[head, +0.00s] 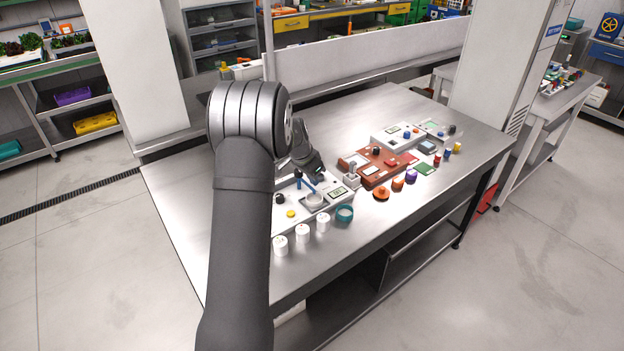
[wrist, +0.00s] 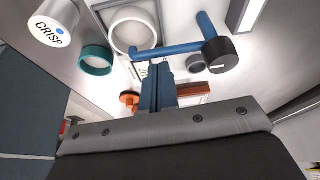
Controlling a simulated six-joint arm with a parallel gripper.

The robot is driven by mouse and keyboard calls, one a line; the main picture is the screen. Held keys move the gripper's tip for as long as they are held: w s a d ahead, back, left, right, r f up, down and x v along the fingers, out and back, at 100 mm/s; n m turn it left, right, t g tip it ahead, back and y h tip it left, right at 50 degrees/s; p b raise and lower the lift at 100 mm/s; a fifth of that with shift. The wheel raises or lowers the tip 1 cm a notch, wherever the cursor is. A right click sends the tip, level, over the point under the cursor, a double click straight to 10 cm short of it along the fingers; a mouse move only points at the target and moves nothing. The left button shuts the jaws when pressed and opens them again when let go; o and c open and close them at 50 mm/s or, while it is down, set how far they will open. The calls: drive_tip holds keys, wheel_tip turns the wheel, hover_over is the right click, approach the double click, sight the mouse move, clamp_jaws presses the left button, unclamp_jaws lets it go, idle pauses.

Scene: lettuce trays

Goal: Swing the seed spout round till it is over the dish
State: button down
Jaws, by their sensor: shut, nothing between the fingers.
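The blue seed spout (head: 307,185) is a thin arm on an upright blue post with a dark cap (wrist: 220,56), on a pale unit. In the wrist view the spout arm (wrist: 175,49) runs left from the post, and its tip overlaps the lower rim of the white round dish (wrist: 111,34). The dish (head: 314,200) sits just below the tip in the head view; height and exact alignment are unclear. My gripper (wrist: 158,68) is shut and empty, its fingertips close beside the spout arm. Contact cannot be told. In the head view the fingers are mostly hidden.
White cups (head: 302,233) and a teal ring (head: 344,214) stand in front of the unit. A reddish-brown device (head: 377,167) and several coloured pots lie to the right. The table's near right area (head: 400,220) is clear.

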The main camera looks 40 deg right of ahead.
drive_tip(key=d, duration=0.1)
drive_tip(key=d+r, duration=0.1)
drive_tip(key=d, duration=0.1)
drive_tip(key=shift+w+d+r, duration=0.1)
drive_tip(key=shift+d+r, duration=0.2)
drive_tip(key=shift+r, duration=0.05)
drive_tip(key=d+v, duration=0.1)
drive_tip(key=v, duration=1.2)
drive_tip(key=shift+r, duration=0.25)
drive_tip(key=shift+w, duration=0.1)
drive_tip(key=a+x, duration=0.1)
drive_tip(key=x, duration=0.3)
drive_tip(key=a+x, duration=0.1)
drive_tip(key=x, duration=0.4)
drive_tip(key=a+f+x, duration=0.1)
drive_tip(key=x, duration=0.3)
drive_tip(key=shift+d+f, duration=0.1)
drive_tip(key=shift+f, duration=0.35)
drive_tip(key=shift+s+a, duration=0.2)
drive_tip(key=shift+a, duration=0.15)
